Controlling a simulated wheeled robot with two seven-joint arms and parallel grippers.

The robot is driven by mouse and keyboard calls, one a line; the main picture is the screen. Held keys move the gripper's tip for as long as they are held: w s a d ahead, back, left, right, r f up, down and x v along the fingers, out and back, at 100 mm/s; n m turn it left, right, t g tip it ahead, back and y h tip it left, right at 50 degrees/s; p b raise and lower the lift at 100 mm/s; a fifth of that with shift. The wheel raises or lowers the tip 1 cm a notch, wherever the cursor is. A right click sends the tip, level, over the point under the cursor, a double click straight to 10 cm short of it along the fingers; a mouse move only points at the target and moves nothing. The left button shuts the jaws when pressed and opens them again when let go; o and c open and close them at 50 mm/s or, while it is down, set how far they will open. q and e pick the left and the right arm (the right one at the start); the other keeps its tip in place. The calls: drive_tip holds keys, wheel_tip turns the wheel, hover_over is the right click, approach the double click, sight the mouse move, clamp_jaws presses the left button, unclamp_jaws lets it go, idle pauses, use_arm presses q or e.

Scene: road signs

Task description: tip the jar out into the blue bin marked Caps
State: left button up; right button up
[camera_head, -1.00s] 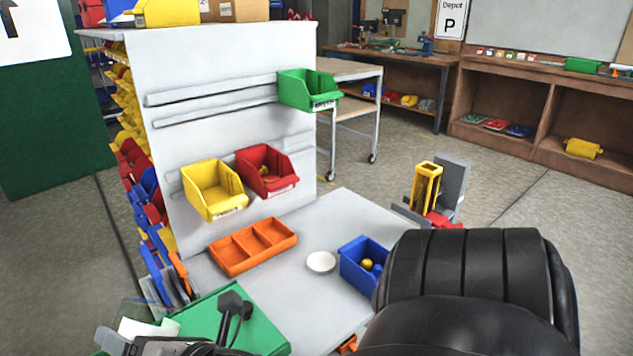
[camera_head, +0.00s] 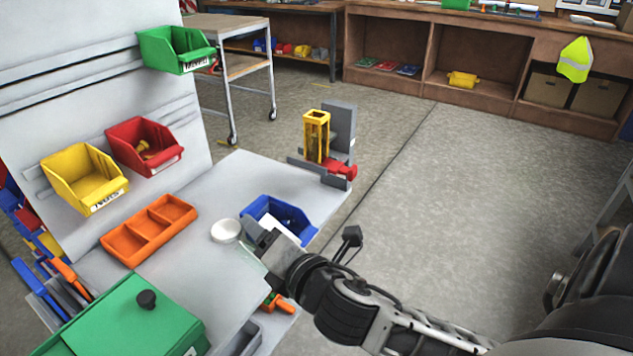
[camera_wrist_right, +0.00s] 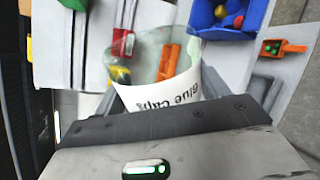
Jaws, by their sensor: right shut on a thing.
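My right gripper (camera_head: 264,240) comes in from the lower right. It is shut on a clear jar (camera_wrist_right: 170,93) with a white label reading "Glue caps". In the head view the jar is only a faint glassy shape. I see no caps in it in the wrist view. The blue bin (camera_head: 262,206) stands on the grey table just beyond the gripper, partly hidden by it. It also shows at the top of the wrist view (camera_wrist_right: 204,22), with red, yellow and blue pieces inside. Its label is not readable. My left gripper is not in view.
A white round lid (camera_head: 227,230) lies left of the blue bin. An orange divided tray (camera_head: 140,228) and a green box (camera_head: 120,325) are further left. Yellow (camera_head: 80,180), red (camera_head: 160,158) and green (camera_head: 178,50) bins hang on the panel. A yellow holder (camera_head: 317,137) stands behind.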

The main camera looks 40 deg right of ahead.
drive_tip(key=w+d+f+m+t+h, duration=0.1)
drive_tip(key=w+d+m, duration=0.5)
drive_tip(key=m, duration=0.6)
drive_tip(key=w+d+f+m+t+h+b, duration=0.1)
drive_tip(key=w+d+f+m, duration=0.2)
drive_tip(key=m, duration=1)
drive_tip(key=w+d, duration=0.3)
drive_tip(key=w, duration=0.2)
drive_tip(key=shift+w+d+f, duration=0.2)
drive_tip(key=shift+d, duration=0.1)
drive_tip(key=shift+s, duration=0.1)
